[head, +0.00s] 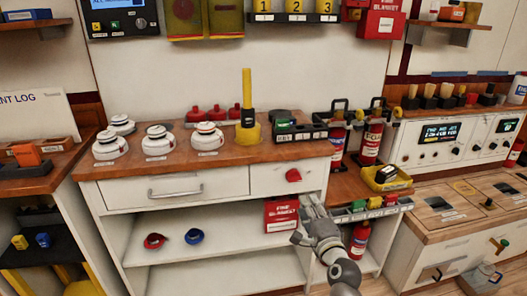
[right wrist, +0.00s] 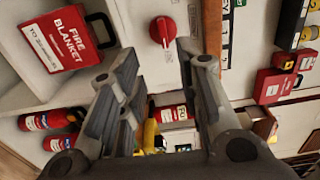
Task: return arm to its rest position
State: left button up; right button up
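My right gripper (head: 311,208) reaches in from the lower right in the head view, in front of the white cabinet just below its small right drawer. In the right wrist view (right wrist: 160,62) its fingers are spread apart, with nothing between them. A red rotary knob (head: 293,175) on the drawer front is just above the gripper and apart from it. The knob also shows beyond the fingertips in the right wrist view (right wrist: 162,31). My left arm and gripper are not in view.
A red fire blanket box (head: 281,215) stands on the shelf, close left of the gripper. Fire extinguishers (head: 372,140) stand to the right, another (head: 359,240) lower down. The wooden countertop (head: 262,152) holds white detectors and a yellow post. Lower shelves are mostly clear.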

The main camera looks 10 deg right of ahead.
jog(key=s+a+f+n+g, duration=0.2)
jog(key=s+f+n+g, duration=0.25)
jog(key=s+f, duration=0.6)
jog(key=s+a+f+n+g+y, duration=0.1)
jog(key=s+f+n+g, duration=0.45)
jog(key=f, duration=0.75)
jog(key=s+a+f+n+g, duration=0.2)
jog(key=s+f+n, duration=0.3)
jog(key=s+f, duration=0.6)
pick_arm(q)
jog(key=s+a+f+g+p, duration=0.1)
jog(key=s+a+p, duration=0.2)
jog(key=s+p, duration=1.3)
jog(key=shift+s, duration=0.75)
pick_arm(e)
jog(key=s+d+f+n+g, duration=0.1)
jog(key=s+f, duration=0.1)
jog(key=s, duration=0.8)
jog(key=s+d+f+n+g+h, duration=0.1)
jog(key=s+d+f+n+g, duration=0.1)
jog(key=s, duration=0.8)
jog(key=s+d+f+n+g, duration=0.2)
jog(key=s+f, duration=0.1)
jog(key=s, duration=0.7)
jog(key=shift+s+d+f+h, duration=0.2)
jog(key=shift+s+h, duration=0.1)
